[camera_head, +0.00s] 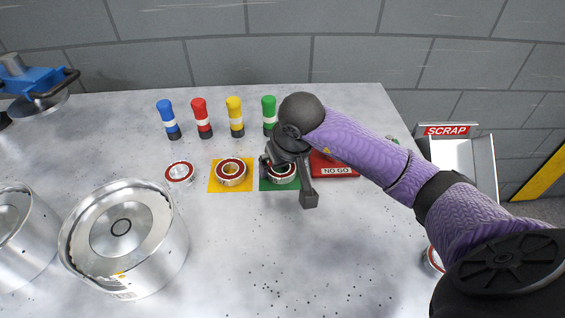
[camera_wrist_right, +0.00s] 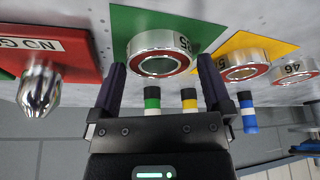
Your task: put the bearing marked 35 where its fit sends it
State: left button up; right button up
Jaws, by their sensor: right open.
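A silver bearing with a red ring (camera_head: 284,173) sits on the green mat (camera_head: 265,185). In the right wrist view this bearing (camera_wrist_right: 160,43) has an upside-down number on its side that looks like 35. My right gripper (camera_head: 287,183) is over it, jaws open. In the right wrist view the open fingers (camera_wrist_right: 161,68) stand to either side of the bearing, which shows just beyond their tips; I cannot tell whether they touch it. The red NO GO block (camera_head: 340,170) lies right of the green mat, partly behind my right arm. My left gripper is not in view.
Another bearing (camera_head: 231,171) sits on a yellow mat (camera_head: 231,188), and one (camera_head: 180,173) on the bare table. Colour-banded posts (camera_head: 203,118) stand behind. Metal drums (camera_head: 125,240) are at left. The SCRAP bin (camera_head: 465,160) is at right. A bearing (camera_head: 433,262) is partly hidden by my arm.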

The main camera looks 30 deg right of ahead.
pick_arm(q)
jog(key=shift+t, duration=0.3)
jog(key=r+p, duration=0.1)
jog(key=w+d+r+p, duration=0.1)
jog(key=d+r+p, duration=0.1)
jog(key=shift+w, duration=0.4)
pick_arm(e)
jog(key=v, duration=1.1)
jog(key=shift+r, duration=0.25)
jog(key=shift+s, duration=0.1)
